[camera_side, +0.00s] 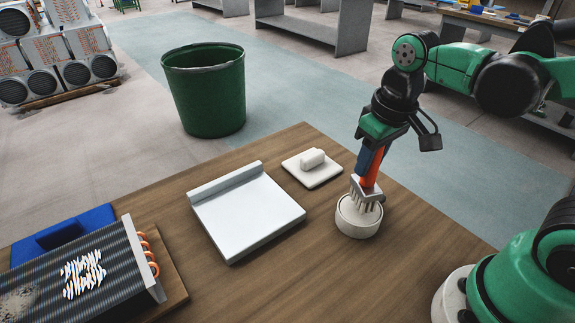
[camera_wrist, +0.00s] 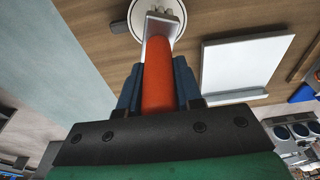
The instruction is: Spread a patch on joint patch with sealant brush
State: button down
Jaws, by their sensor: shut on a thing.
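My gripper (camera_side: 371,160) is shut on the orange handle of the sealant brush (camera_side: 367,188), over the right part of the table. The brush points down. Its pale bristle head is at the mouth of a round white pot (camera_side: 358,222); how deep it sits is hard to tell. In the wrist view the orange handle (camera_wrist: 157,75) lies between the blue fingers, with the white pot (camera_wrist: 167,8) beyond it. A finned coil (camera_side: 115,262) with copper bends lies at the lower left. White streaks (camera_side: 83,274) mark a patch on its fins, far from my gripper.
A white tray-like plate (camera_side: 247,214) with a raised back edge lies between the coil and pot. A small white pad with a block (camera_side: 312,167) lies behind it. A blue piece (camera_side: 62,234) is behind the coil. A green bin (camera_side: 206,95) stands beyond the wooden table.

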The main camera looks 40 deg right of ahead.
jog(key=shift+r, duration=2.7)
jog(key=w, duration=0.9)
jog(key=shift+r, duration=0.35)
jog(key=w+a+f+n+g+y, duration=0.1)
jog(key=w+a+f+n+g, duration=0.1)
jog(key=a+n, duration=1)
jog(key=f+n, duration=0.1)
jog(key=n, duration=0.9)
jog(key=shift+w+n+g+y, duration=0.15)
jog(key=shift+n+g+y, duration=0.15)
